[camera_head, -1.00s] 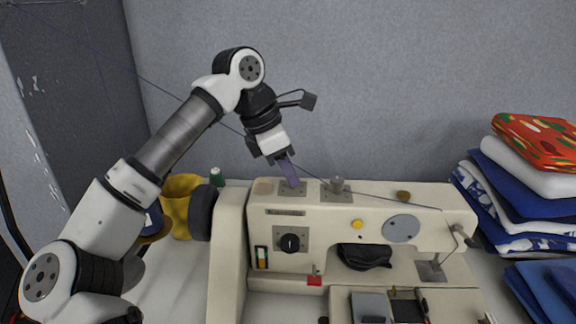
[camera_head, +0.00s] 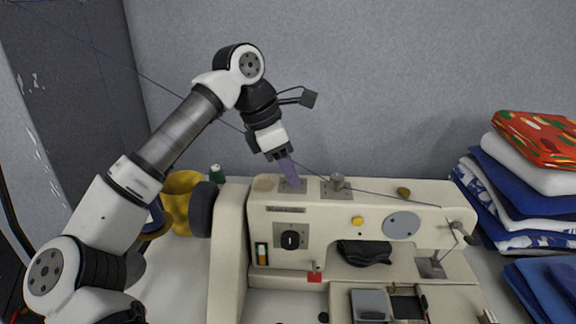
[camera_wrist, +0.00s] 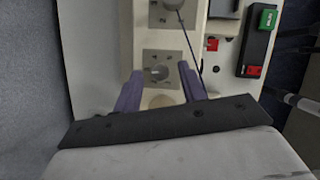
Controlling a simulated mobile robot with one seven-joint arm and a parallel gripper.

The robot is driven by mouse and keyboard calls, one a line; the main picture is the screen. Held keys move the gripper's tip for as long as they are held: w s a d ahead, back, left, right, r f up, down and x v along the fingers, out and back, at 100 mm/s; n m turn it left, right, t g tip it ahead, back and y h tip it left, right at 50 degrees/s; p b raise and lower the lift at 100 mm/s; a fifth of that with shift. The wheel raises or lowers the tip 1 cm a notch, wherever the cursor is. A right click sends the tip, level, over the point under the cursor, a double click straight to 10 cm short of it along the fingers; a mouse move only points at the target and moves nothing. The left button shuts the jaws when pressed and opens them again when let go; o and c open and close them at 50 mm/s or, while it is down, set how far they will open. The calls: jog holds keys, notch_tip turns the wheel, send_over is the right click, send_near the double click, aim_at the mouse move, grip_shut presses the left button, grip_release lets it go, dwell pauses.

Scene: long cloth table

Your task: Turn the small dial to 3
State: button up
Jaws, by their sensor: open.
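A cream sewing machine (camera_head: 340,210) stands on the table. On its top, a small round dial (camera_wrist: 157,73) on a square metal plate shows between my fingertips in the wrist view. In the head view my fingers partly cover this plate (camera_head: 303,188). A larger black dial (camera_head: 290,240) sits on the machine's front face.
A metal knob (camera_head: 337,181) stands on a second plate to the right, with thread running past it. A green spool (camera_head: 216,174) and yellow cloth (camera_head: 180,195) lie left. Folded fabrics (camera_head: 520,195) are stacked right. A grey wall stands behind.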

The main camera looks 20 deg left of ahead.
jog(key=v, duration=1.3)
jog(key=shift+r, duration=0.4)
jog(key=shift+s+a, duration=0.1)
jog(key=shift+a, duration=0.05)
